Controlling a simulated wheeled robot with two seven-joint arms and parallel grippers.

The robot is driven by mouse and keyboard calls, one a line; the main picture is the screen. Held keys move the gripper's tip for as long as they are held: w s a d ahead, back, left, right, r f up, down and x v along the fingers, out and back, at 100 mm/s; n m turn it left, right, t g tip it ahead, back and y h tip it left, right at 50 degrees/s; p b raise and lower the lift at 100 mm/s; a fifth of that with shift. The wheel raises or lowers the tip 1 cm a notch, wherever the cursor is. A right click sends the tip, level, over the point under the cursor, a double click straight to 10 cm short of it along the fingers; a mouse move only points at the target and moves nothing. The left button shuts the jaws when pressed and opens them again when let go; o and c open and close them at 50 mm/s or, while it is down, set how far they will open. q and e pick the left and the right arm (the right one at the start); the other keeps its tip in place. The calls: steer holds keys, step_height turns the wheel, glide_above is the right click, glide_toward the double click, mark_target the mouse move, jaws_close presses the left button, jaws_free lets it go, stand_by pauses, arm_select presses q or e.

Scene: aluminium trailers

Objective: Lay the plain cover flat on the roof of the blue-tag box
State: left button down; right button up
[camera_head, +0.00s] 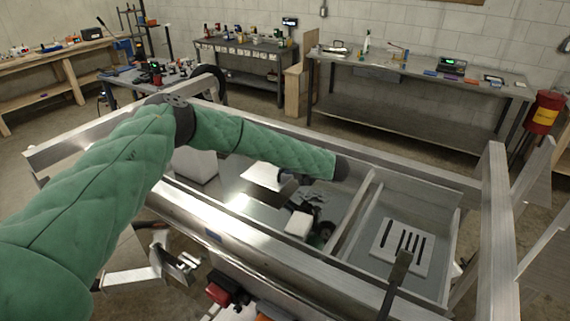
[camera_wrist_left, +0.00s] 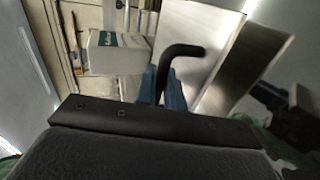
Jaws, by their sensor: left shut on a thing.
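My left arm, in a green sleeve, reaches into the aluminium trailer in the head view. My left gripper (camera_head: 290,187) is low inside it, partly hidden. A pale flat plate (camera_head: 268,177), possibly the plain cover, is just left of it; a pale panel (camera_wrist_left: 194,45) also shows in the wrist view. There my gripper (camera_wrist_left: 161,86) is shut on a dark bent rod (camera_wrist_left: 186,50), whose free end crosses in front of the panel. I cannot tell whether rod and panel are joined. A white box with a blue-green label (camera_wrist_left: 118,52) stands beyond, left of the rod.
The trailer's near rail (camera_head: 260,245) and far rail lie around my arm. A divider (camera_head: 358,215) separates a right compartment holding a slotted white plate (camera_head: 387,243). Workbenches (camera_head: 420,85) line the wall.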

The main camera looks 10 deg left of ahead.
mark_target(287, 176)
arm_select(q)
steer(key=shift+f, duration=1.7)
steer(key=c, duration=1.4)
jaws_free()
steer(key=shift+c, duration=0.2)
steer(key=shift+d, duration=0.1)
